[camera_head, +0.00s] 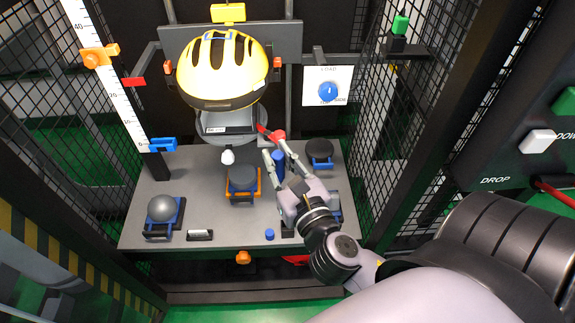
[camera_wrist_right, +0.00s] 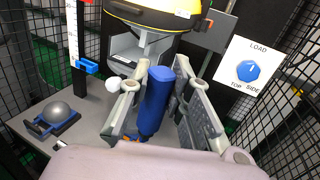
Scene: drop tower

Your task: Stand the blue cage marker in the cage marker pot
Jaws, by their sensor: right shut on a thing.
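The blue cage marker (camera_head: 278,165) is a blue cylinder above the right part of the grey table. My right gripper (camera_head: 279,160) is shut on it, with one finger on each side. In the right wrist view the marker (camera_wrist_right: 157,98) stands roughly upright between the fingers of my right gripper (camera_wrist_right: 160,92). Its lower end is partly hidden there, and I cannot tell if it touches the table. I cannot pick out the cage marker pot with certainty; my right gripper and arm hide part of the table's right side. My left gripper is not in view.
The grey table (camera_head: 195,180) carries a grey dome in a blue holder (camera_head: 163,210), a dark block in an orange frame (camera_head: 243,180), a dark round piece (camera_head: 320,150) and a small blue cylinder (camera_head: 270,234). A yellow helmet (camera_head: 225,70) hangs behind. Mesh walls flank the table.

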